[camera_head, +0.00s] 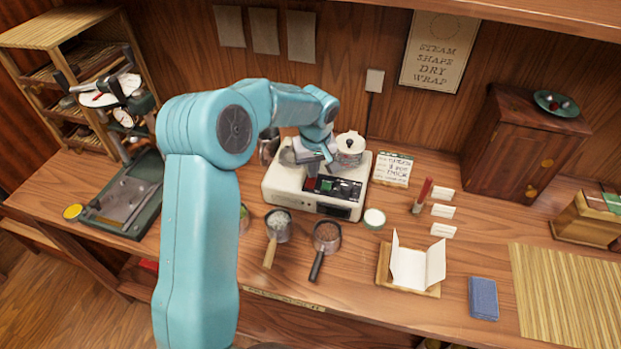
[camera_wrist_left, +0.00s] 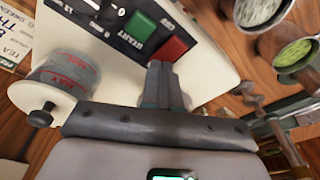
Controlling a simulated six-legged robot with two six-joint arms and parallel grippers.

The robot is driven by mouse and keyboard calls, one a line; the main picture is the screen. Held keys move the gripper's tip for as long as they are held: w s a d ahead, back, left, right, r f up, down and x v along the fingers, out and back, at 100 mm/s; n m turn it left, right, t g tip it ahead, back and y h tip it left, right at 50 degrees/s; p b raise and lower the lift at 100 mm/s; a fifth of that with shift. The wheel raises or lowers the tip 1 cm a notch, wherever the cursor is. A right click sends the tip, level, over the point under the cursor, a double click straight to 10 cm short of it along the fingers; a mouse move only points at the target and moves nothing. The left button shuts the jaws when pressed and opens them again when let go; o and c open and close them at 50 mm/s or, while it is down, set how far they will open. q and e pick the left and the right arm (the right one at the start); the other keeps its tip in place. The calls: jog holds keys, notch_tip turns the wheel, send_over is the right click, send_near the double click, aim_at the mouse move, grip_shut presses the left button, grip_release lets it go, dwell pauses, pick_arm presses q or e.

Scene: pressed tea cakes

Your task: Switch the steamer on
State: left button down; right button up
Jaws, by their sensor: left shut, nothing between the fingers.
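The steamer (camera_head: 278,190) is a cream box on the counter, with a dark control panel on its front. In the left wrist view the steamer (camera_wrist_left: 70,40) shows a green START button (camera_wrist_left: 138,26) beside a red OFF button (camera_wrist_left: 170,50), with a numbered dial partly cut off at the top. My left gripper (camera_head: 318,168) is over the steamer's top near the panel. In the wrist view its shut, empty fingers (camera_wrist_left: 162,72) end at the red button's near edge. I cannot tell whether they touch it. My right gripper is not in view.
Two handled cups, one with pale tea (camera_head: 278,222) and one with brown (camera_head: 327,234), are in front. A small round tin (camera_head: 374,218) is to the right. A green press (camera_head: 130,195) stands left.

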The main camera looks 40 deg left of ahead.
pick_arm(q)
notch_tip(320, 180, up, 3)
jog(key=shift+p, duration=0.7)
notch_tip(320, 180, up, 2)
jog(key=shift+r+p, duration=0.1)
jog(key=shift+p, duration=0.55)
jog(key=shift+r+p, duration=0.3)
jog(key=shift+r, duration=0.25)
jog(key=shift+f, duration=0.1)
jog(key=shift+s, duration=0.2)
